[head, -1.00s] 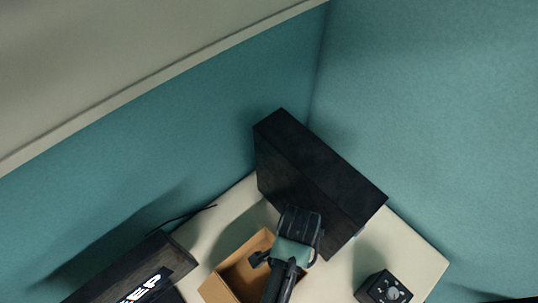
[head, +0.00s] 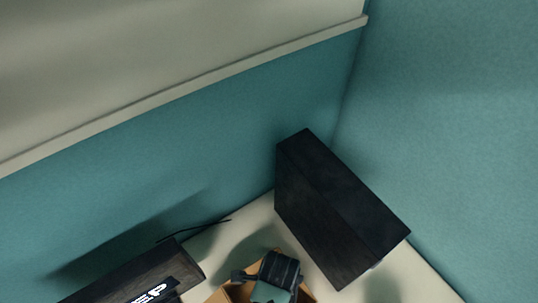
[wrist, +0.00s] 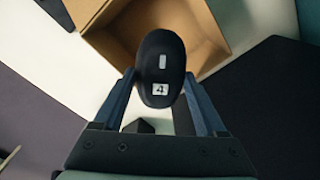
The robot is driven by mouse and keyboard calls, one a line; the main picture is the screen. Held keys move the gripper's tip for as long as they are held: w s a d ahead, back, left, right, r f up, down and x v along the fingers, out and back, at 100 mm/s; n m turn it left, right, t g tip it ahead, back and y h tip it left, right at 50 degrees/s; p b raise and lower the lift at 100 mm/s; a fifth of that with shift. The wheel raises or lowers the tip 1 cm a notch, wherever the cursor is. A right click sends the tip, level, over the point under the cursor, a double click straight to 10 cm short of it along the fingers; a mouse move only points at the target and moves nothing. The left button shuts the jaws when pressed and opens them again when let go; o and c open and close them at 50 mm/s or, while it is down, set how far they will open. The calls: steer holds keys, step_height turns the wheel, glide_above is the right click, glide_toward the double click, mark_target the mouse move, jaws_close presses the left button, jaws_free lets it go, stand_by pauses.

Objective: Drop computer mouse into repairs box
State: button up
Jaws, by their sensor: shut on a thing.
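The computer mouse (wrist: 160,62) is a black oval with a small light mark and a label reading "4". My gripper (wrist: 158,78) is shut on it, one finger on each side. In the wrist view an open cardboard box (wrist: 205,22) lies beyond the mouse, and the mouse overlaps its near edge. In the head view my gripper (head: 278,272) is at the cardboard box (head: 222,295), at the bottom of the picture. The mouse is hidden there. No repairs label is visible on the box.
A large black box (head: 340,210) stands on the pale table (head: 262,222), right of and behind my gripper. A dark box with white letters ending "EP" (head: 130,280) lies left. Teal panels (head: 220,130) close off the back and right.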

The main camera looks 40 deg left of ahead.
step_height(320, 180, down, 2)
steer(key=shift+f+b, duration=0.2)
steer(key=shift+b, duration=0.55)
steer(key=shift+r, duration=0.1)
steer(key=o, duration=1.3)
steer(key=shift+o, duration=0.2)
step_height(320, 180, up, 13)
steer(key=shift+s+b, duration=0.2)
steer(key=shift+b, duration=0.15)
